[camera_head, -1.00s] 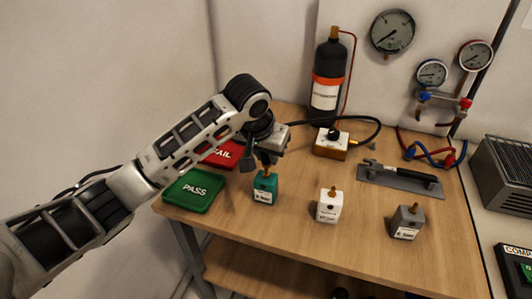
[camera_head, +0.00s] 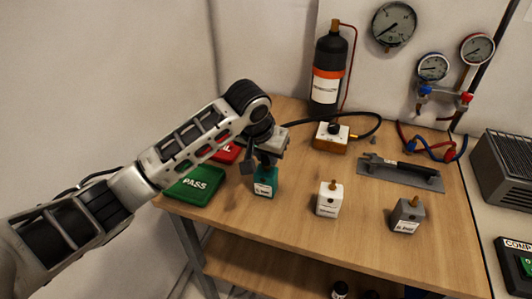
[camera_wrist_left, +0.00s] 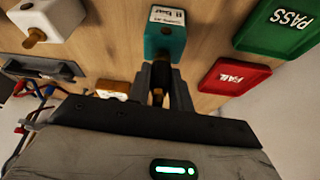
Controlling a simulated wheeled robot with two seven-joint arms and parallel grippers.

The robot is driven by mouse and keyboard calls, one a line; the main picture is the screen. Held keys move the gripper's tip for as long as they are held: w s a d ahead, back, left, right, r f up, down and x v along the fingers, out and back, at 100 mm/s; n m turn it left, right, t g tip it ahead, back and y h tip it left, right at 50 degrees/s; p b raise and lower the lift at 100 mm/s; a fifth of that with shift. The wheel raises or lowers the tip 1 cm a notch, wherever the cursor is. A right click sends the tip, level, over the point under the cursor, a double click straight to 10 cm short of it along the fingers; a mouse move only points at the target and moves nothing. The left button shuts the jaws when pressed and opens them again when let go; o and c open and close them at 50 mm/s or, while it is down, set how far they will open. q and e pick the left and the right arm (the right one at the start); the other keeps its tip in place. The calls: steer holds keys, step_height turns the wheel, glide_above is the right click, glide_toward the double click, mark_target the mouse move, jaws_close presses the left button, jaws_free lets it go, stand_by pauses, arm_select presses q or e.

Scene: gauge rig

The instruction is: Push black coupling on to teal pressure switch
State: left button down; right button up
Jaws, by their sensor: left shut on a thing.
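The teal pressure switch (camera_head: 266,183) stands upright on the bench, with a white label on its front. It also shows in the wrist view (camera_wrist_left: 166,40). My left gripper (camera_head: 266,163) points down directly over the switch and hides its top fitting in the head view. A brassy part shows there, close to the switch. I cannot tell how far the coupling sits on the fitting. My right gripper is not in view.
A white switch (camera_head: 329,201) and a grey switch (camera_head: 407,216) stand to the right. The green PASS tray (camera_head: 193,186) and red FAIL tray (camera_head: 226,153) lie left of the gripper.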

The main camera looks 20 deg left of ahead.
arm_select(q)
steer(key=shift+f, duration=0.35)
stand_by(0.7)
steer(key=shift+r, duration=0.1)
steer(key=c, duration=0.9)
jaws_free()
steer(key=shift+o, duration=0.2)
